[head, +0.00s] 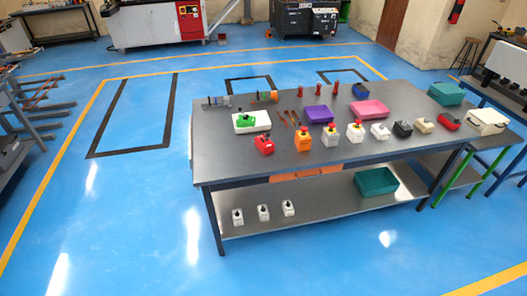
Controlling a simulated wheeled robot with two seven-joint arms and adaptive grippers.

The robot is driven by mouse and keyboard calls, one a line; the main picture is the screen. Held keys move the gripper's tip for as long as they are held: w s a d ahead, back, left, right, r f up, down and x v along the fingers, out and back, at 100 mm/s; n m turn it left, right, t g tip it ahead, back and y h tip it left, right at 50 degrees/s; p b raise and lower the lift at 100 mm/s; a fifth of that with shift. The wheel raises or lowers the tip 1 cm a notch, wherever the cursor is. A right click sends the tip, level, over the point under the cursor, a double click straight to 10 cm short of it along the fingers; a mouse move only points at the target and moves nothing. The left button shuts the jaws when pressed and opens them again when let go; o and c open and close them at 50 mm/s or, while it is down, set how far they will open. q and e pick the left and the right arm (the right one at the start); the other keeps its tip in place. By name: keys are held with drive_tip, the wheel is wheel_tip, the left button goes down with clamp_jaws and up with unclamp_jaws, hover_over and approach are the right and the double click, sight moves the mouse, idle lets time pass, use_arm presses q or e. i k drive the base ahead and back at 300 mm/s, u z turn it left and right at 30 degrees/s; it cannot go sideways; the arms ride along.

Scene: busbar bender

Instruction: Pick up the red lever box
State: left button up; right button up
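A red box (264,146) with a dark part on top, which may be a lever, sits near the front left of the grey table (225,165). A second red box (449,121) with a dark top part lies near the table's right end. Both are too small to tell which one has the lever. Neither of my grippers is in view.
A white box with a green top (251,122) stands just behind the left red box, and an orange box with a red button (303,139) stands to its right. Purple (320,114) and pink (370,109) trays lie behind. Blue floor (130,200) is clear at left.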

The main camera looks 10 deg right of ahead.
sight(267, 147)
drive_tip(key=u, duration=0.65)
drive_tip(key=i, duration=1.3)
drive_tip(key=z, duration=0.2)
